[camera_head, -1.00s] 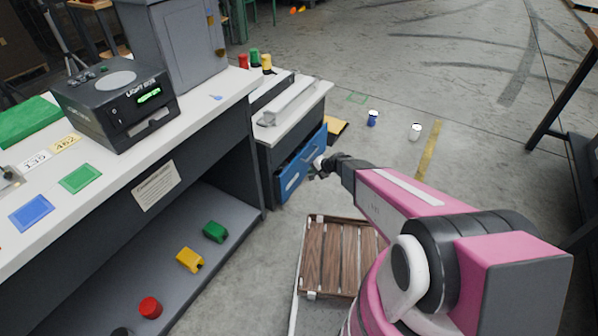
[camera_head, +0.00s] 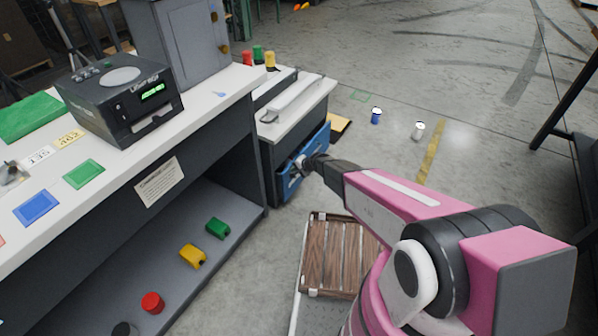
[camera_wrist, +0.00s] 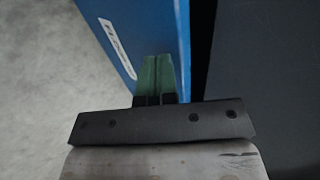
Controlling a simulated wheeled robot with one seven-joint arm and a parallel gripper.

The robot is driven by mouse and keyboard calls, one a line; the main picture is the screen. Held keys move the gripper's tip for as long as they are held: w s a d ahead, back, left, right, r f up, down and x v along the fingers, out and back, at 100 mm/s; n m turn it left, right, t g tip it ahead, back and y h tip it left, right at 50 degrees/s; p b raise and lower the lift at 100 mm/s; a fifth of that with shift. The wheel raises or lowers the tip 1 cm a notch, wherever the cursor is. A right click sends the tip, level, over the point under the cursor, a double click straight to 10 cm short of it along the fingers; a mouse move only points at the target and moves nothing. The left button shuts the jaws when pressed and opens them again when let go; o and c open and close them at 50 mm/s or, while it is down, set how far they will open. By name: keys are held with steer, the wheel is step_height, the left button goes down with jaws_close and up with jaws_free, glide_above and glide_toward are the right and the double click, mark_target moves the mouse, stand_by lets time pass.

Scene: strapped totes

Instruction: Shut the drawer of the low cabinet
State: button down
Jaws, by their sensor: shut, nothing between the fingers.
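The low cabinet (camera_head: 267,160) is dark with a white top and stands past the end of the long workbench. Its blue drawer front (camera_head: 316,147) faces right, toward my arm; how far it stands out is hard to tell in the head view. In the wrist view the blue front (camera_wrist: 120,30) with a white label rises at the left, beside a dark gap and the dark cabinet side. My gripper (camera_head: 300,163) is shut and empty, at the drawer front. Its closed green fingertips (camera_wrist: 157,75) lie over the blue front's edge in the wrist view; I cannot tell whether they touch.
A slatted wooden platform (camera_head: 335,257) lies on the floor below my arm. The workbench (camera_head: 228,98) runs along the left. A blue can (camera_head: 376,116) and a white can (camera_head: 418,131) stand on the floor beyond. A dark-legged table stands at the right edge.

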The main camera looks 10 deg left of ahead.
stand_by(0.3)
steer(key=shift+w+a, duration=0.35)
steer(key=shift+a, duration=0.45)
steer(key=shift+w+a, duration=0.35)
steer(key=shift+a, duration=0.45)
steer(key=shift+w+a, duration=0.35)
steer(key=shift+a, duration=0.45)
